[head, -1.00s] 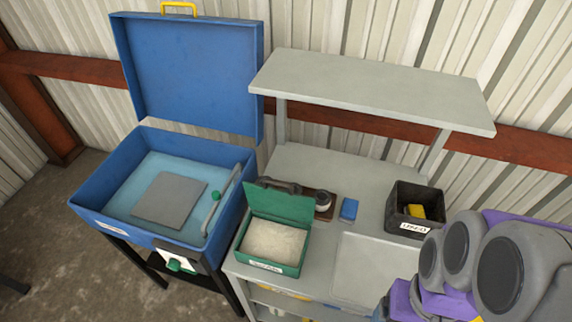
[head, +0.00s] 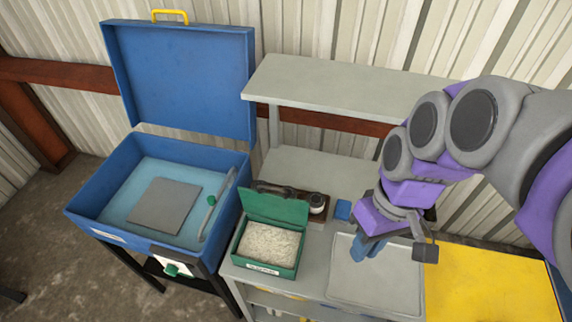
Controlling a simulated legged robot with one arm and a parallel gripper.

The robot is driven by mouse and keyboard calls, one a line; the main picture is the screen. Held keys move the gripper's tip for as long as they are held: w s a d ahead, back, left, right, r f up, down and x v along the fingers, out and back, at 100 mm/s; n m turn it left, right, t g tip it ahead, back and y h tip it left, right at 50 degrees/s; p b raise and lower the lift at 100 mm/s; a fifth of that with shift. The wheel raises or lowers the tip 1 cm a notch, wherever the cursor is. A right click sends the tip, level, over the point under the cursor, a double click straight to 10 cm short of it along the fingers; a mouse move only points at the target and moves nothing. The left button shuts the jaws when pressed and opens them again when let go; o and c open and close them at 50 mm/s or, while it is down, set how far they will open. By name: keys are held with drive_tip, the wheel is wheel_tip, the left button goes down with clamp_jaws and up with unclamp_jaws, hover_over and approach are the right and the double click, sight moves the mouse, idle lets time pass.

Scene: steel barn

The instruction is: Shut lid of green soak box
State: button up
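The green soak box (head: 268,266) stands on the grey bench, left of centre. Its lid (head: 277,208) is up, tilted back at the rear. Pale, grainy material fills the box, and a white label is on its front. My gripper (head: 366,250) points down with blue fingertips, to the right of the box and apart from it, above the pale tray area. The gap between the fingers is too small to make out. Nothing is seen in the gripper.
A blue wash basin (head: 85,208) with its large lid (head: 185,75) raised stands to the left. A raised grey shelf (head: 340,88) spans the bench's back. A dark block (head: 295,194) and a blue block (head: 343,210) lie behind and beside the box. A yellow surface (head: 480,285) is at right.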

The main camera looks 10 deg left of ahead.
drive_tip(key=w+a+r+n+p, duration=0.1)
drive_tip(key=w+a+n, duration=0.1)
drive_tip(key=w+a, duration=0.1)
drive_tip(key=w+a+r+n+g+y+p, duration=0.1)
drive_tip(key=w+a+n, duration=0.1)
drive_tip(key=w, duration=0.3)
drive_tip(key=w+a+r+n+y, duration=0.1)
drive_tip(key=w+a+r+n, duration=0.1)
drive_tip(key=w+a+n, duration=0.1)
drive_tip(key=shift+w+a+r+p, duration=0.1)
drive_tip(key=shift+w+a+p, duration=0.3)
drive_tip(key=shift+w+a, duration=0.55)
clamp_jaws()
drive_tip(key=w+a+f+n+g+p, duration=0.2)
drive_tip(key=w+a+f+n, duration=0.15)
drive_tip(key=w+a, duration=0.4)
wheel_tip(320, 180, down, 9)
drive_tip(key=s+a+n, duration=0.1)
drive_tip(key=s+a, duration=0.1)
drive_tip(key=shift+r+y, duration=0.2)
drive_tip(key=shift+y, duration=0.2)
